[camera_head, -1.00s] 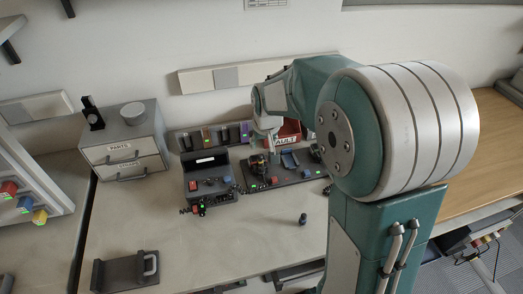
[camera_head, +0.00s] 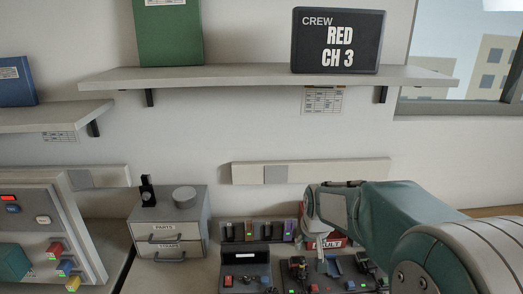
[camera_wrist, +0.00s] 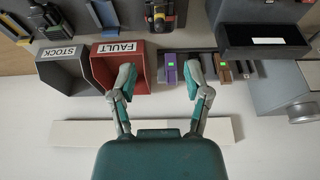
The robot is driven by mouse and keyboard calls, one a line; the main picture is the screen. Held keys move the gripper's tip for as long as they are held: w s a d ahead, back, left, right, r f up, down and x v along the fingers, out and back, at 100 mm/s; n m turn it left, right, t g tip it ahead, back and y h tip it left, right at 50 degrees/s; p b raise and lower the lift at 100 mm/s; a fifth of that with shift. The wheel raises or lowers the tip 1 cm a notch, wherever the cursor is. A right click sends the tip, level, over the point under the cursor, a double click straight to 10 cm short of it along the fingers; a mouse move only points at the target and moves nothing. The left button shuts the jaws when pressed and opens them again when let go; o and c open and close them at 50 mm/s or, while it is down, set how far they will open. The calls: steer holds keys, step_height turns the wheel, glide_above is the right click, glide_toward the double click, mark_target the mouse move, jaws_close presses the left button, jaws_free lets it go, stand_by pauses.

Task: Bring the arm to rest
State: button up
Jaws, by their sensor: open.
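My arm (camera_head: 395,215) reaches in from the lower right of the head view, over the back of the workbench. My gripper (camera_wrist: 159,85) shows in the wrist view with its two fingers spread wide and nothing between them. The fingertips lie, in that picture, over the red FAULT bin (camera_wrist: 133,74) and near the row of coloured modules (camera_wrist: 170,73). I cannot tell their height above these.
A grey STOCK bin (camera_wrist: 68,73) stands beside the FAULT bin. A two-drawer cabinet (camera_head: 168,222) is left of the black device (camera_head: 245,266). A wall shelf (camera_head: 265,77) holds a black "CREW RED CH 3" sign (camera_head: 338,40) and a green binder (camera_head: 167,32).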

steer(key=s+r+t, duration=0.1)
steer(key=s+r, duration=0.3)
steer(key=s, duration=0.8)
steer(key=s+r+t, duration=0.1)
steer(key=s+r, duration=0.4)
steer(key=s, duration=0.7)
steer(key=shift+r, duration=0.25)
